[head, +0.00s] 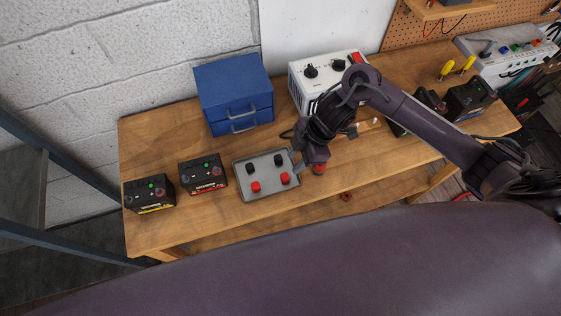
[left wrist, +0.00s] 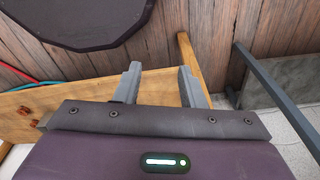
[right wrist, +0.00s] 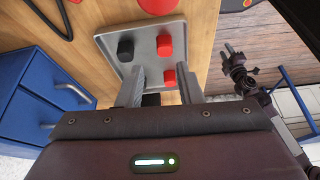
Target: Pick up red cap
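A grey tray (head: 268,193) on the workbench holds two red caps, one at front left (head: 256,187) and one at right (head: 285,178). Two black caps (head: 250,168) stand behind them. My right gripper (head: 296,163) is above the tray's right side, open. In the right wrist view, its fingers (right wrist: 160,84) are apart over the tray; one red cap (right wrist: 169,79) shows between them, near the right finger, and another red cap (right wrist: 165,46) shows beyond. A black cap is partly hidden by the gripper body. My left gripper (left wrist: 160,82) is open and empty near a wooden table edge.
A larger red object (head: 319,169) sits right of the tray, partly hidden by my right arm. Two black batteries (head: 203,174) stand left. A blue drawer box (head: 233,92) and white power unit (head: 312,76) stand behind.

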